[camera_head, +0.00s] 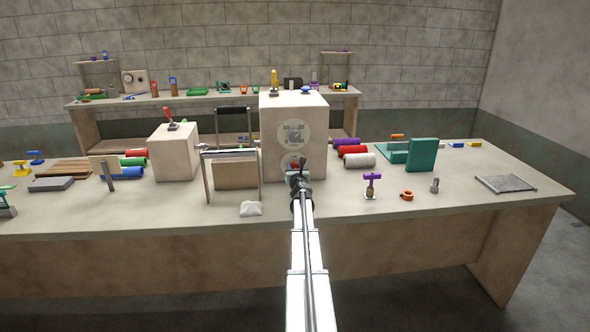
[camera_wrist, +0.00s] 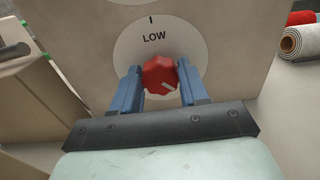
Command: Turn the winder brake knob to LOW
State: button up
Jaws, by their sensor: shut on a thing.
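The winder brake knob is a red knob (camera_wrist: 160,75) on a round white dial plate, on the front of a tall beige box (camera_head: 280,120). In the wrist view the word LOW and a tick mark show above the knob. The knob's white pointer line lies at its lower right, away from LOW. My gripper (camera_wrist: 158,82) is shut on the knob, with one blue finger on each side of it. In the head view my gripper (camera_head: 297,172) is at the lower dial, and my arm hides part of it. The rest of the dial's labels are hidden.
An upper dial (camera_head: 294,135) with numbers sits above the knob. A frame with a brown panel (camera_head: 235,172) stands left of the box. Felt rolls (camera_head: 360,160) lie to its right. A white bag-like item (camera_head: 251,208) lies in front.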

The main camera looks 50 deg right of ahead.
jog(key=shift+n, duration=0.4)
jog(key=n, duration=1.2)
jog(key=shift+w+a+f+n, duration=0.1)
jog(key=shift+f+n, duration=0.05)
jog(key=shift+n, duration=0.25)
jog(key=n, duration=0.6)
jog(key=shift+f, duration=0.1)
jog(key=n, duration=0.7)
jog(key=shift+f, duration=0.1)
jog(key=o, duration=1.1)
jog(key=shift+c, duration=0.2)
jog(key=shift+a, duration=0.1)
